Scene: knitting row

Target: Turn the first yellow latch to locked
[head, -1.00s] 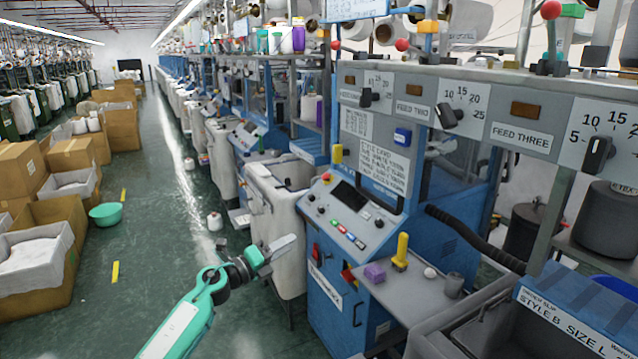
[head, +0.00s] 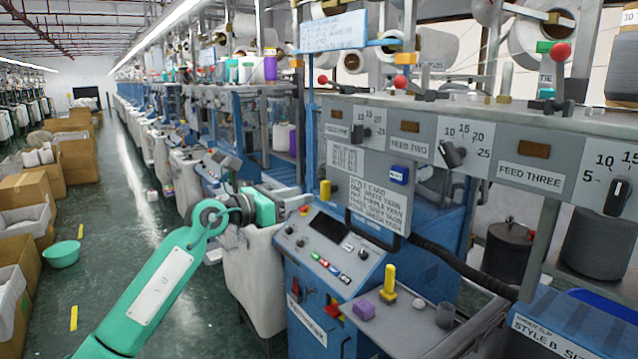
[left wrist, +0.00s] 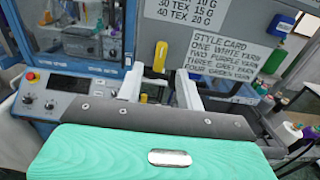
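In the left wrist view the latch (left wrist: 160,57) stands upright beyond the gap between my fingers. My left gripper (head: 302,203) is just left of the latch in the head view, above the control panel. Its two pale fingers (left wrist: 159,88) are spread apart with nothing clearly held between them. I cannot tell whether a finger touches the latch. My right gripper is in neither view.
The control panel (head: 330,250) with buttons and a dark screen lies below the gripper. A white bin (head: 252,290) stands left of the machine.

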